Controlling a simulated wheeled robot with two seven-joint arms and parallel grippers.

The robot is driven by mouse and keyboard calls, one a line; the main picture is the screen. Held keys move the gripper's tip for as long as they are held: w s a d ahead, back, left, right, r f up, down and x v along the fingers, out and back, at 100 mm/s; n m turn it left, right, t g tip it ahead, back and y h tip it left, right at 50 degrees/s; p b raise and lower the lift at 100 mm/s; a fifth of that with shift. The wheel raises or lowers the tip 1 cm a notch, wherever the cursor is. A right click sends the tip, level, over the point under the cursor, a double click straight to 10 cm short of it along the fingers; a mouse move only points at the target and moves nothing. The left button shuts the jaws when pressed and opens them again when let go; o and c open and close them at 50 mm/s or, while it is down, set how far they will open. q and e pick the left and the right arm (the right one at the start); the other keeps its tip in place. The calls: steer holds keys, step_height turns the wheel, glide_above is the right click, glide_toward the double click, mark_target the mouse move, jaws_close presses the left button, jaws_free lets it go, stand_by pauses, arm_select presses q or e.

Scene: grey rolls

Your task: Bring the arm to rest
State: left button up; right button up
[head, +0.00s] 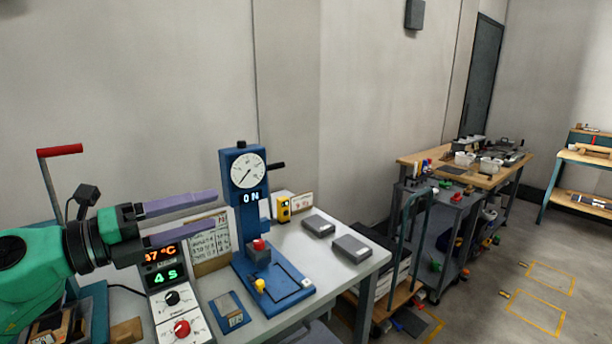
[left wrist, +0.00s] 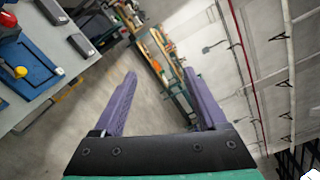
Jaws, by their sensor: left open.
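My left gripper (head: 182,218) comes in from the left in the head view, with its two purple fingers apart and nothing between them. It is raised in the air, in front of the blue press stand with a round dial (head: 247,172) in the picture. In the left wrist view the gripper (left wrist: 160,85) also shows spread, empty fingers, with floor and distant furniture beyond them. My right gripper is in neither view.
A grey table (head: 335,284) holds a control box with red digits (head: 165,254) and two grey boxes (head: 351,247). A dark cart (head: 440,225) and a wooden-topped bench (head: 475,176) stand further right. The floor (head: 470,318) at right is mostly clear.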

arm_select(q)
steer(key=w+a+f+n+t+y, duration=0.3)
steer(key=a+f+n+t+y, duration=0.25)
steer(key=n, duration=0.55)
steer(key=w+a+f+n+t+y, duration=0.25)
steer(key=a+f+n+y, duration=0.35)
steer(key=f+n, duration=0.4)
steer(key=s+a+f+n+g+y, duration=0.1)
steer(key=s+f+n+g+y, duration=0.15)
steer(key=f, duration=0.35)
steer(key=s+a+f+n+g+y, duration=0.1)
steer(key=s+f+n+g+y, duration=0.1)
steer(key=f+n+g, duration=0.25)
steer(key=s+d+f+n+g+h, duration=0.15)
steer(key=s+d+f+g, duration=0.25)
steer(key=s+f, duration=0.5)
steer(key=s+d+f+n+g+h, duration=0.15)
steer(key=s+d+f+g, duration=0.3)
steer(key=s+f, duration=0.45)
step_height(320, 180, down, 25)
steer(key=s+a+g+b, duration=0.1)
steer(key=s+g, duration=0.1)
steer(key=s, duration=0.1)
steer(key=s+a+f+b, duration=0.1)
steer(key=s+a+f, duration=0.2)
steer(key=s+f, duration=1)
steer(key=shift+s+g+y, duration=0.35)
steer(key=shift+s+y, duration=0.05)
steer(key=shift+s, duration=0.85)
steer(key=shift+f, duration=0.1)
